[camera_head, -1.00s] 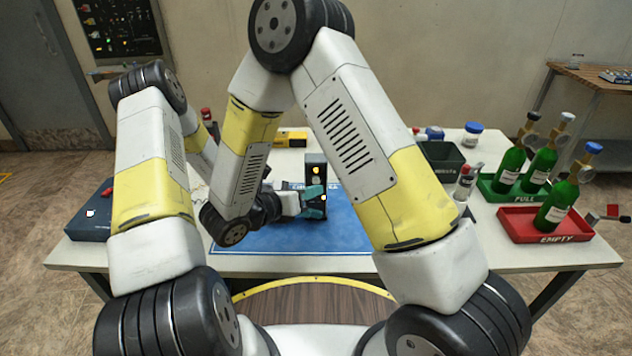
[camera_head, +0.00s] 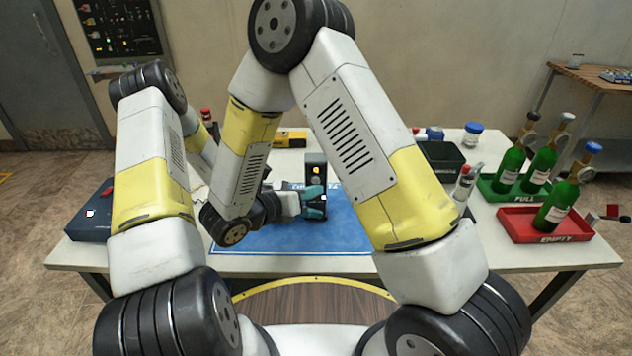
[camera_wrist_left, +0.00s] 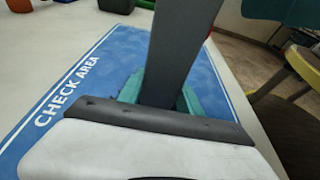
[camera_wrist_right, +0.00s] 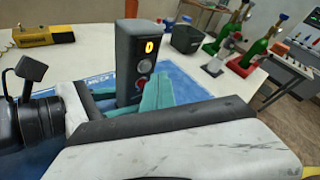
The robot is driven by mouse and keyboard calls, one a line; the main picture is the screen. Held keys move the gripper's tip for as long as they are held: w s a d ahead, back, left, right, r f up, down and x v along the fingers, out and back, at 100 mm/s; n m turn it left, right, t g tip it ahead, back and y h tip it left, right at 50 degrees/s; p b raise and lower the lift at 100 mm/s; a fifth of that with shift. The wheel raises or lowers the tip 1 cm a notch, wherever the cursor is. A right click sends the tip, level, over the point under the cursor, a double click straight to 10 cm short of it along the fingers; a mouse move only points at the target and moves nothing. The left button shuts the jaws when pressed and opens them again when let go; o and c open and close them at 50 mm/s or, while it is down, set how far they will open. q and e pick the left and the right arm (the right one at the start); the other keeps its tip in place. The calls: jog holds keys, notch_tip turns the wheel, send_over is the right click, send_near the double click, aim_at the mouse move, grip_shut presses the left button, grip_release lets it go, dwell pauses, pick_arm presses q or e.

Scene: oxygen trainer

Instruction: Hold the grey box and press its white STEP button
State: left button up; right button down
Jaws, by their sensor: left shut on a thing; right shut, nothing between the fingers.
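The grey box (camera_head: 315,172) stands upright on the blue mat (camera_head: 345,234) in the head view, an orange light lit on its front. It shows from the side in the right wrist view (camera_wrist_right: 129,60), with round controls below a lit display. My left gripper (camera_wrist_left: 163,98) is shut on its lower part, one finger on each side. My right gripper (camera_wrist_right: 160,90) is shut and empty at the front face. A small white spot, likely the STEP button (camera_head: 323,198), shows beside the teal fingertips. I cannot tell whether they touch it. My arms partly hide the mat.
Green bottles stand in a green tray (camera_head: 487,190) and a red tray (camera_head: 505,232) at right. A dark bin (camera_head: 441,163) is behind them to the left. A dark blue case (camera_head: 92,222) lies at the table's left edge. A yellow device (camera_head: 291,140) sits at the back.

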jog(key=shift+w, duration=0.1)
dwell(0.5)
jog(key=shift+w, duration=0.3)
jog(key=shift+w, duration=0.4)
dwell(0.5)
jog(key=shift+s, duration=0.85)
jog(key=s, duration=0.5)
dwell(0.4)
dwell(2.5)
